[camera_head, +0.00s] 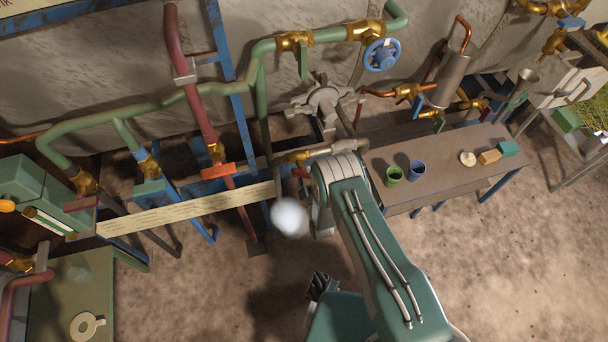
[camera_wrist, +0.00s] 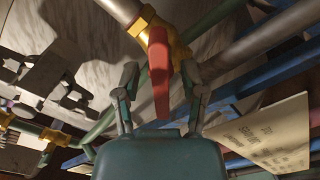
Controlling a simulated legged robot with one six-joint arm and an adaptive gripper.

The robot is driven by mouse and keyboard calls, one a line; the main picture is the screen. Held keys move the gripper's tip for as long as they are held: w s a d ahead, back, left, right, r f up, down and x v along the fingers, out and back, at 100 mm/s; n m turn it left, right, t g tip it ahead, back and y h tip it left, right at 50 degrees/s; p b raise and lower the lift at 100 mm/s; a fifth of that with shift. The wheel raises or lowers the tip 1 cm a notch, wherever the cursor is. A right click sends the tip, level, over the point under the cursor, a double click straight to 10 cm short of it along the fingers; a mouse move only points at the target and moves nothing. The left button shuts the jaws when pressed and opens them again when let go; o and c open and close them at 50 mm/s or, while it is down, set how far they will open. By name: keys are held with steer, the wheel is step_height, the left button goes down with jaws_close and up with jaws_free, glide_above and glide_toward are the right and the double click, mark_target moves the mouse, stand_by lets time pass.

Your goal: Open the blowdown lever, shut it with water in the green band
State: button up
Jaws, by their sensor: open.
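In the wrist view, my gripper (camera_wrist: 160,80) is open, with one finger on each side of a red lever (camera_wrist: 160,72). I see a gap on both sides of the lever. The lever hangs from a brass valve (camera_wrist: 152,25) on a grey pipe. In the head view, a red lever (camera_head: 217,171) shows on the red pipe; I cannot tell if it is the same one. My arm hides my fingertips there. A pale tube with green and white parts (camera_head: 48,221), possibly the water gauge, is at the left; its level is too small to read.
A long lettered board (camera_head: 180,211) crosses the frame near the pipes. A white puff or ball (camera_head: 290,218) shows beside my arm. A bench (camera_head: 440,165) at the right holds two cups and small blocks. Blue posts and pipes crowd the wall; the floor at lower right is clear.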

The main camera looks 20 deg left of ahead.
jaws_close()
steer(key=shift+a, duration=0.15)
steer(key=shift+s, duration=0.1)
steer(key=m, duration=0.4)
steer(key=shift+a+f+m, duration=0.1)
steer(key=shift+m, duration=0.3)
steer(key=m, duration=0.5)
steer(key=shift+m, duration=0.3)
jaws_free()
steer(key=shift+a, duration=0.1)
